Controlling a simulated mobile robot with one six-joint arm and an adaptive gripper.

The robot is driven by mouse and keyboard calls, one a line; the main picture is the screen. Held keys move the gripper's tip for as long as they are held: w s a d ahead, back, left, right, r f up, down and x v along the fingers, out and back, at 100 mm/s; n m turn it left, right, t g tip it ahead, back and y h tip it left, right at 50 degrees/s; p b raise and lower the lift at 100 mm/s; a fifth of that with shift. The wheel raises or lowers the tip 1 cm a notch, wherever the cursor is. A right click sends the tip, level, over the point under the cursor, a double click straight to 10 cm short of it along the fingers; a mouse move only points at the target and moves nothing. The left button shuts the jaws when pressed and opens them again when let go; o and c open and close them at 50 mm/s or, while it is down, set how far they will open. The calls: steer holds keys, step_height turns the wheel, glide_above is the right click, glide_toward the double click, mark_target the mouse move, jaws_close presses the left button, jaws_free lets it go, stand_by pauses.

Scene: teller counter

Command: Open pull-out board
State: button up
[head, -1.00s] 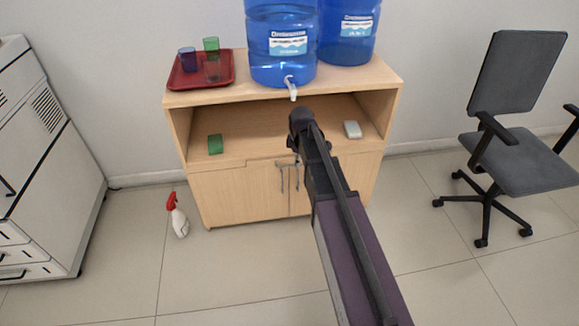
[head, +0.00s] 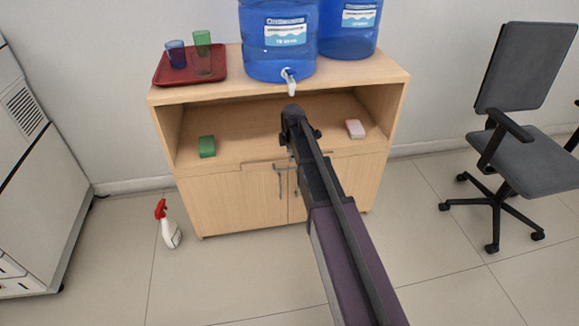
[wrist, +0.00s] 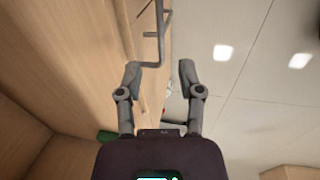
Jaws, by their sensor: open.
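The wooden cabinet (head: 235,197) stands against the wall, with an open shelf above two doors. A flat board (head: 250,137) forms the shelf floor; its front edge has a shallow notch near the middle. I cannot tell whether it is pulled out at all. My gripper (wrist: 158,72) is open in the wrist view, with nothing between its fingers. A grey bar handle (wrist: 155,35) is just beyond the fingertips, apart from them. In the head view my arm covers the middle of the board's front edge, and the fingers cannot be made out.
A green sponge (head: 207,146) and a pale block (head: 355,129) lie on the shelf. Water jugs (head: 277,45) and a red tray (head: 190,76) with cups stand on top. Grey door handles (head: 281,182) stick out below. A spray bottle (head: 170,228) stands on the floor; a chair (head: 525,150) is at right.

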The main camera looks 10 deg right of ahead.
steer(key=shift+f, duration=0.15)
steer(key=shift+w+f+b, duration=0.25)
steer(key=shift+f+b, duration=0.95)
steer(key=shift+b, duration=0.05)
steer(key=shift+w+f+b, duration=0.2)
steer(key=shift+f+b, duration=0.95)
steer(key=shift+b, duration=0.05)
steer(key=shift+w+f+b, duration=0.25)
steer(key=shift+f+b, duration=0.95)
steer(key=shift+b, duration=0.05)
jaws_close()
